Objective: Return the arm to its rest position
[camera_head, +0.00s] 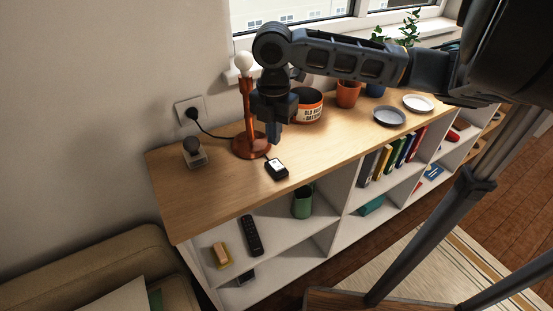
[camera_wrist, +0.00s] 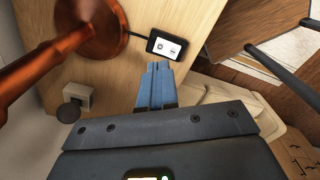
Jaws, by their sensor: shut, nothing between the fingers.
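My gripper (camera_head: 274,133) hangs from my arm above the wooden sideboard top (camera_head: 200,200), in front of the lamp and a little above a small black device. In the wrist view my gripper (camera_wrist: 157,68) shows its two blue-grey fingers pressed together with nothing between them. My arm reaches in from the upper right and is stretched out over the sideboard. The small black device with a white screen (camera_head: 277,169) lies on the top just beyond the fingertips; it also shows in the wrist view (camera_wrist: 167,45).
A copper lamp (camera_head: 248,110) with a bare bulb stands right beside my gripper. A round tin (camera_head: 309,106), terracotta pot (camera_head: 348,94) and two plates (camera_head: 389,116) (camera_head: 419,103) stand to the right. A grey knob-like item (camera_head: 194,152) sits left. Shelves below hold books (camera_head: 392,153).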

